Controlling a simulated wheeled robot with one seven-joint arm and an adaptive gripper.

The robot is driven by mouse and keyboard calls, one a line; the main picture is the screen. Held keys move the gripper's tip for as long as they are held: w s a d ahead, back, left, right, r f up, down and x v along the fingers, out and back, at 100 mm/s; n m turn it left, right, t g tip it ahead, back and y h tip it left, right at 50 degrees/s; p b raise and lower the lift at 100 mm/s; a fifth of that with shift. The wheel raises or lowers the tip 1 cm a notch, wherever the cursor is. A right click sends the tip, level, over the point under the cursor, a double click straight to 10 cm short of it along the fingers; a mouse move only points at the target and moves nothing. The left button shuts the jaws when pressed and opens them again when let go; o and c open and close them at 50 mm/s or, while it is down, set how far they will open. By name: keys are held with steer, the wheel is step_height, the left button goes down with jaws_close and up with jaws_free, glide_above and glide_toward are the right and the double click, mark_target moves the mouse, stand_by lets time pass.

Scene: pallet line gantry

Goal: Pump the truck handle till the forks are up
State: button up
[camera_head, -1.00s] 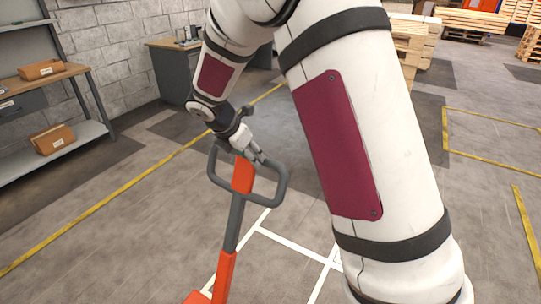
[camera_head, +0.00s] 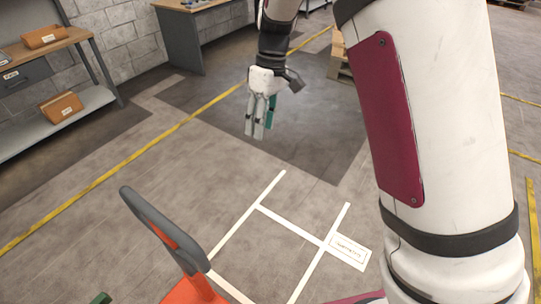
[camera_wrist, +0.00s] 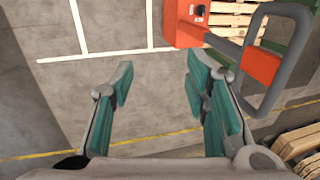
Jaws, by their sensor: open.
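In the wrist view, open space shows between my gripper's fingers (camera_wrist: 158,67). There the handle's grey loop (camera_wrist: 291,72) and orange neck (camera_wrist: 262,67) are right of the fingers, beside the orange truck body (camera_wrist: 182,24). The forks' height cannot be told.
A shelf unit (camera_head: 92,98) with brown boxes (camera_head: 61,106) stands at left, a grey workbench (camera_head: 180,42) at the back. White lines (camera_head: 235,228) and a label (camera_head: 348,250) mark clear floor. Wooden pallets (camera_wrist: 235,15) show near the truck in the wrist view.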

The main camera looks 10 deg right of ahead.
steer(key=p+x, duration=0.2)
steer(key=x, duration=1.1)
steer(key=shift+f, duration=0.35)
steer(key=shift+a, duration=0.1)
steer(key=shift+c, duration=0.4)
jaws_close()
steer(key=shift+o, duration=0.4)
jaws_free()
steer(key=shift+r, duration=0.1)
steer(key=v, duration=1.1)
steer(key=shift+r, duration=0.4)
